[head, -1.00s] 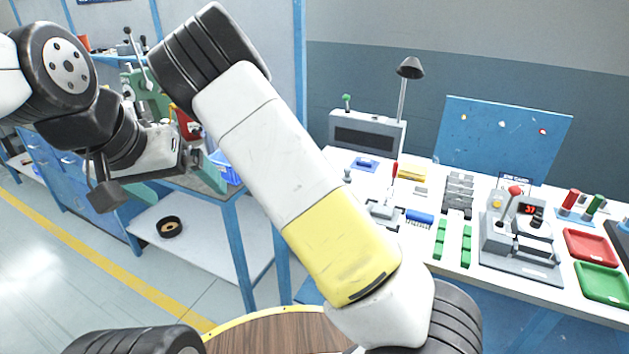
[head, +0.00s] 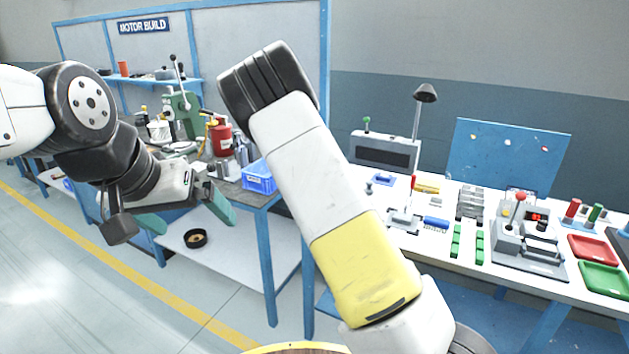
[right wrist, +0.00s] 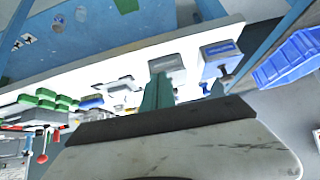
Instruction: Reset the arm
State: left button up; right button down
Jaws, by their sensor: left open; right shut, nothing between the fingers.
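My left gripper (head: 184,214) is at the left of the head view, in front of the motor bench, with its two teal fingers apart and nothing between them. My right arm (head: 330,190), white with a yellow band, rises across the middle of the head view and hides part of the space between the benches. Its gripper is out of the head view. In the right wrist view my right gripper (right wrist: 158,93) shows its teal fingers together, holding nothing, with a white bench top behind them.
The white bench (head: 405,243) at right carries green blocks (head: 456,241), a red tray (head: 592,249), a green tray (head: 604,279) and a lamp (head: 425,93). A blue bin (head: 259,178) sits on the motor bench at left. Open floor (head: 60,290) lies at lower left.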

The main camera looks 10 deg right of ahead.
jog(key=s+a+r+n+y, duration=0.1)
jog(key=s+r+n+y, duration=0.1)
jog(key=s+r, duration=0.6)
jog(key=s+a+r+n+y, duration=0.1)
jog(key=s+r, duration=0.7)
jog(key=s, duration=0.8)
jog(key=s+a+r+n+y, duration=0.1)
jog(key=s+r+n+y, duration=0.2)
jog(key=s+r, duration=0.5)
jog(key=s+n, duration=0.1)
jog(key=s, duration=0.3)
jog(key=shift+a+r+n+g, duration=0.25)
jog(key=shift+a+n+g, duration=0.05)
